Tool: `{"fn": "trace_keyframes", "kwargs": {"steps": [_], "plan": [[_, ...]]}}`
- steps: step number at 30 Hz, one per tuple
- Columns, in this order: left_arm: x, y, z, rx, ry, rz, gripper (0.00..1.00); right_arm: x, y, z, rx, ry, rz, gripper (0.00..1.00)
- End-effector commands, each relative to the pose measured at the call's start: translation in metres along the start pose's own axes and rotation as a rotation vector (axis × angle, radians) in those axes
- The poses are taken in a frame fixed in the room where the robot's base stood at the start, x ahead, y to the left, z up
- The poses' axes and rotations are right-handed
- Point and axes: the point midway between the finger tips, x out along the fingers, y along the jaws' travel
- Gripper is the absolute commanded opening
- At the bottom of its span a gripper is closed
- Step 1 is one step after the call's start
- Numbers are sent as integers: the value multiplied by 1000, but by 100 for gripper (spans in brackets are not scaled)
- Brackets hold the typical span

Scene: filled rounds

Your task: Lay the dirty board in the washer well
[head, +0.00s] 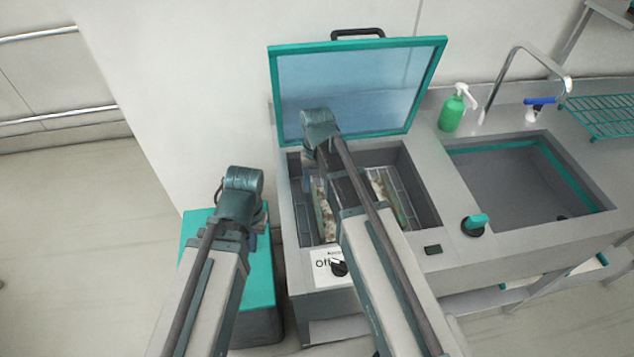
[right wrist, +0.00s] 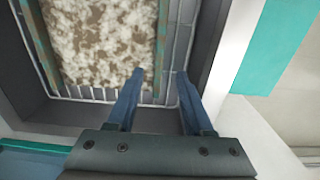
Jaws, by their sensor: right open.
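The dirty board (head: 326,214) has a mottled brown and white face and teal side edges. It lies in the washer well (head: 425,203), partly hidden behind my right arm in the head view. In the right wrist view the board (right wrist: 100,40) lies over a wire rack. My right gripper (right wrist: 160,73) is open and empty over the well. One fingertip overlaps the board's teal edge in the picture; the other is beside it, over the rack. I cannot tell whether they touch. My left gripper (head: 240,205) is at the left, its fingers hidden.
The washer lid (head: 350,85) stands open behind the well. A dial (head: 338,268) marked off is on the front. A sink (head: 520,185), green soap bottle (head: 452,110) and tap (head: 520,60) are at the right. A teal-topped box (head: 262,270) stands left of the washer.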

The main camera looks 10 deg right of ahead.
Motion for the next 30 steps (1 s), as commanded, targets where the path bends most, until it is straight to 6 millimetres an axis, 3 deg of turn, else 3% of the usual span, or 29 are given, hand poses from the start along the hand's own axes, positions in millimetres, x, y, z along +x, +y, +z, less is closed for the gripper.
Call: {"fn": "trace_keyframes", "kwargs": {"steps": [2, 9, 13, 17, 30], "plan": [[1, 0, 0, 0, 0, 0, 0, 0, -5, 8, -15, -2, 3, 52], [1, 0, 0, 0, 0, 0, 0, 0, -53, 111, -249, -26, 62, 52], [1, 0, 0, 0, 0, 0, 0, 0, -66, 149, -350, -34, 89, 52], [1, 0, 0, 0, 0, 0, 0, -1, -70, 161, -388, -38, 102, 52], [1, 0, 0, 0, 0, 0, 0, -1, -70, 159, -388, -38, 102, 52]]}}
